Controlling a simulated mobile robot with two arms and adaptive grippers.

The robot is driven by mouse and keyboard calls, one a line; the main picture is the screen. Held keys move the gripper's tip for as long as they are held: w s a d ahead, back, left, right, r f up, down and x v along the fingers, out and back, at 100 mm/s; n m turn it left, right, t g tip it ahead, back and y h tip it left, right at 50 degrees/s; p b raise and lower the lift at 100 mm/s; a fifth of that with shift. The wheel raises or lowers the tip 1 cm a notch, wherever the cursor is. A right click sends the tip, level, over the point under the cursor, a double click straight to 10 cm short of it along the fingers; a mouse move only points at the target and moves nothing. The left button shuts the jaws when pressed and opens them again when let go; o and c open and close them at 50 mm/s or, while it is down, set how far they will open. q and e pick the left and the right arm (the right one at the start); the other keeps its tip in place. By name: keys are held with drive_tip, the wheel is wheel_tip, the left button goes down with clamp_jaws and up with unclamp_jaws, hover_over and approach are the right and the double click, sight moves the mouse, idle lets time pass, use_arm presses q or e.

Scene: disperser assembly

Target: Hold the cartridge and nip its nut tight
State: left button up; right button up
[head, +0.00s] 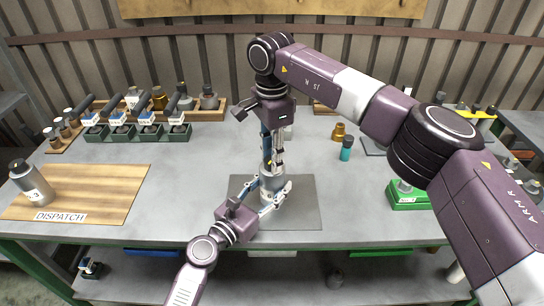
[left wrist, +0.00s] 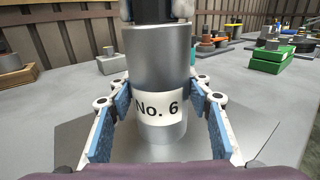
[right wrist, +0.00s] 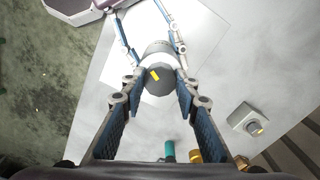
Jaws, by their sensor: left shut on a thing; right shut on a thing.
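The cartridge (left wrist: 160,75) is a grey metal cylinder with a white "No. 6" label. It stands upright on the dark grey mat (head: 304,208) at the middle of the bench. My left gripper (head: 270,196) is shut on the cartridge low down, one finger on each side. My right gripper (right wrist: 160,88) comes down from above and is shut on the nut (right wrist: 158,84), a dark grey cap with a yellow mark on top of the cartridge. In the head view the right fingers hide most of the nut.
A wooden "DISPATCH" board (head: 108,190) at the left carries another grey cartridge (head: 32,184). Several green-based holders (head: 150,133) stand behind it. A teal part (head: 346,149) and a brass part (head: 339,132) stand right of the mat. A green block (head: 408,201) stands further right.

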drive_tip(key=m, duration=0.4)
drive_tip(key=shift+r+m, duration=0.1)
drive_tip(key=shift+m, duration=0.2)
drive_tip(key=m, duration=0.4)
drive_tip(key=shift+m, duration=0.4)
drive_tip(key=shift+w, duration=0.1)
drive_tip(key=o, duration=1.1)
drive_tip(key=shift+o, duration=0.2)
wheel_tip(320, 180, up, 12)
use_arm(q)
drive_tip(key=o, duration=1.7)
